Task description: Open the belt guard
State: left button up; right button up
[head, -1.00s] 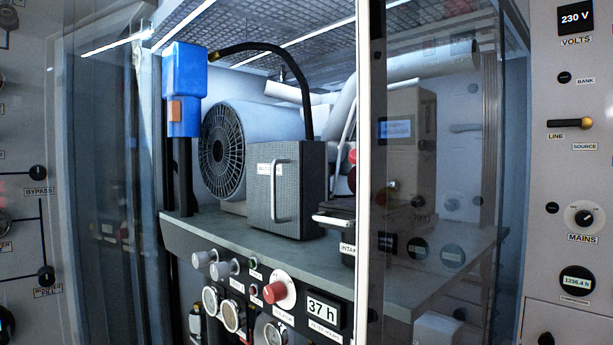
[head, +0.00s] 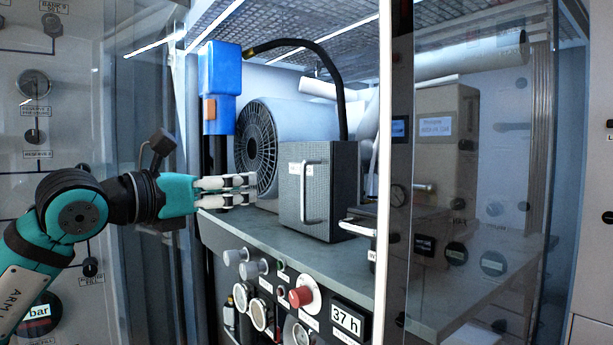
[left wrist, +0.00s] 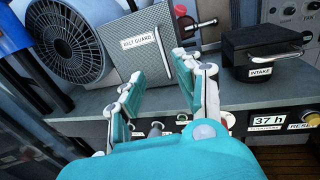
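The belt guard (head: 331,208) is a grey mesh box with a vertical silver handle (head: 311,192) on its front, standing on the shelf inside the cabinet. In the left wrist view the belt guard (left wrist: 143,62) carries a "BELT GUARD" label, and its handle lies behind my fingers at the panel's upper right. My left gripper (head: 254,190) is left of the guard, fingers pointing right towards it, apart from the handle. In the left wrist view the two fingers of my left gripper (left wrist: 165,85) are spread with nothing between them. My right gripper is not in view.
A round fan grille (head: 256,140) and a blue device (head: 219,85) stand left of and behind the guard. A dark intake box (left wrist: 265,52) is to its right. Knobs, gauges and a red knob (head: 301,297) project below the shelf edge. A glass panel (head: 470,200) covers the right side.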

pick_arm(q)
jog(key=p, duration=0.3)
send_near(302, 179)
jog(key=p+x, duration=0.4)
jog(key=x, duration=0.5)
jog(key=shift+w+d+r, duration=0.1)
jog(key=shift+w+d, duration=0.1)
jog(key=shift+w+d+p, duration=0.3)
jog(key=shift+w+d, duration=0.05)
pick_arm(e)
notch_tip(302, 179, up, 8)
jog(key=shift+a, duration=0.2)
pick_arm(q)
grip_shut()
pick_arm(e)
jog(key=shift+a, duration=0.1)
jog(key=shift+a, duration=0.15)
